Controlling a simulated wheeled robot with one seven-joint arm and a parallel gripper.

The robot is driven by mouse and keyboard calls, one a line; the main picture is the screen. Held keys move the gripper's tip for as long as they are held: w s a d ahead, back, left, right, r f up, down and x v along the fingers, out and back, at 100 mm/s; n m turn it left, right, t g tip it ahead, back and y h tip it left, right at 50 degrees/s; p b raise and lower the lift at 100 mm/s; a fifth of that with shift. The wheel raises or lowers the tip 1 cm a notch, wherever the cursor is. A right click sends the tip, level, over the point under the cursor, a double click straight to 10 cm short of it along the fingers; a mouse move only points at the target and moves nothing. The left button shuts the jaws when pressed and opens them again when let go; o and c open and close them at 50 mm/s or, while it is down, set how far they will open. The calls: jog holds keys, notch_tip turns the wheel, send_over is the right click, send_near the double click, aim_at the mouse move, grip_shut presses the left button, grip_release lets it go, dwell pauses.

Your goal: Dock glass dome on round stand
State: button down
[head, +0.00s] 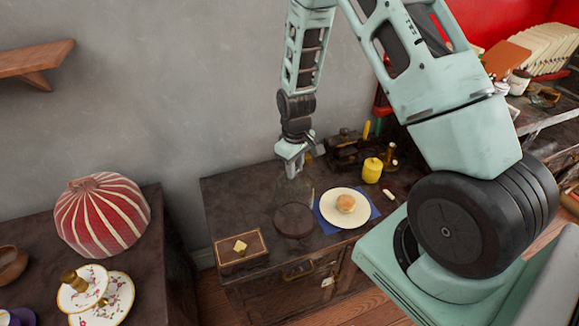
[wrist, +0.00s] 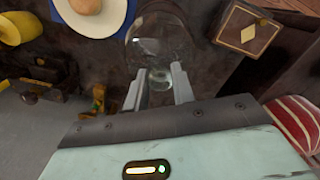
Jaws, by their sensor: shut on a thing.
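The clear glass dome (head: 294,187) hangs upright below my gripper (head: 291,158), over the dark round stand (head: 294,222) on the dark cabinet top. In the wrist view my gripper (wrist: 157,86) has its two fingers on either side of the knob at the top of the glass dome (wrist: 160,42), shut on it. The dome is see-through and its lower rim is faint, so I cannot tell whether it touches the stand. In the wrist view the stand is hard to make out through the glass.
Right of the stand, a white plate (head: 331,212) with a bun (head: 346,203) lies on a blue cloth. A yellow jar (head: 372,170) stands behind it. A wooden box (head: 241,250) with a pale diamond is at the left front. A striped red dome (head: 100,215) is farther left.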

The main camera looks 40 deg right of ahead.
aim_at(295, 184)
jog(key=shift+s+f, duration=0.2)
jog(key=shift+f, duration=0.05)
jog(key=shift+f+b, duration=2.15)
jog(key=shift+f, duration=0.55)
jog(key=shift+a+f+b, duration=0.1)
jog(key=shift+f+b, duration=0.25)
jog(key=shift+f, duration=0.2)
jog(key=c, duration=1.5)
grip_release()
jog(key=shift+o, duration=0.2)
jog(key=shift+r+p, duration=4.1)
jog(key=shift+r, duration=1.45)
